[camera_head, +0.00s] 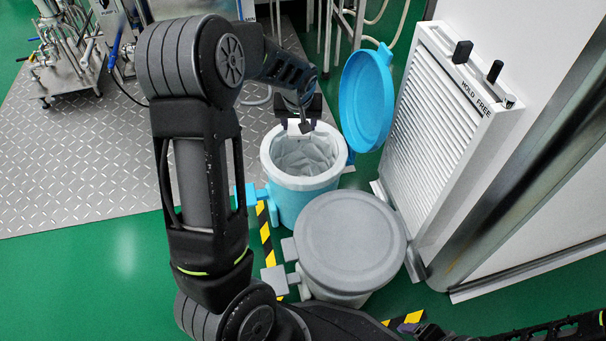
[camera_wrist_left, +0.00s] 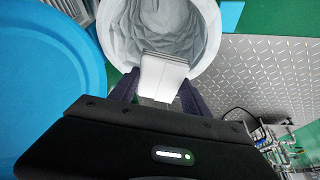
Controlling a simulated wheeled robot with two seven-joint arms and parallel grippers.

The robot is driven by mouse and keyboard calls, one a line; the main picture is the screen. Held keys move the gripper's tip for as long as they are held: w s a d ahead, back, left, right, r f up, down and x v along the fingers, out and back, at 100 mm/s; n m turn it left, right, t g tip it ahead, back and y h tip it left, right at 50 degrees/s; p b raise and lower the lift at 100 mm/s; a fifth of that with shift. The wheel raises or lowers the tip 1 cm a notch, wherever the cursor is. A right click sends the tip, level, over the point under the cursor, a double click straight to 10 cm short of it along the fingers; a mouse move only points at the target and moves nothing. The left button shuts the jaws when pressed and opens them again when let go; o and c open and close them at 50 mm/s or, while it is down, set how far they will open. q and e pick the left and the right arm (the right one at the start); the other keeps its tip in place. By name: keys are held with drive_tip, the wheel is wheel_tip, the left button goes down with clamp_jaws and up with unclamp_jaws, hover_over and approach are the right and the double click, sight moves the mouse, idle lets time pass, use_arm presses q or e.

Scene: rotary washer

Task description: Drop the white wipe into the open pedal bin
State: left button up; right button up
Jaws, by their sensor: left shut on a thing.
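The blue pedal bin (camera_head: 304,192) stands with its blue lid (camera_head: 368,98) raised and a white liner (camera_head: 305,153) inside. My left gripper (camera_head: 300,124) is over the far left part of the bin's mouth, shut on the white wipe (camera_head: 294,128). In the left wrist view the wipe (camera_wrist_left: 163,77) sticks out between the fingers of my left gripper (camera_wrist_left: 158,98), in front of the lined opening (camera_wrist_left: 170,25). I cannot tell exactly how far the wipe is above the rim. An arm part of mine shows at the lower right of the head view, but my right gripper is not clearly visible.
A grey closed bin (camera_head: 350,243) stands right in front of the blue one. Metal equipment (camera_head: 70,60) stands at the back left. The tread-plate floor (camera_head: 90,150) on the left is mostly clear.

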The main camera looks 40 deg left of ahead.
use_arm(q)
drive_tip(key=shift+f+b, duration=1.35)
drive_tip(key=shift+f, duration=0.95)
use_arm(e)
drive_tip(key=f, duration=0.3)
drive_tip(key=shift+w+f, duration=0.1)
drive_tip(key=shift+w, duration=0.2)
use_arm(q)
drive_tip(key=o, duration=1.4)
drive_tip(key=shift+r, duration=0.15)
drive_tip(key=shift+p+v, duration=1.6)
drive_tip(key=shift+v, duration=2.2)
use_arm(e)
drive_tip(key=shift+s+r, duration=0.15)
drive_tip(key=shift+r, duration=0.6)
drive_tip(key=shift+s+r, duration=0.15)
drive_tip(key=shift+r, duration=0.6)
use_arm(q)
drive_tip(key=shift+s, duration=0.1)
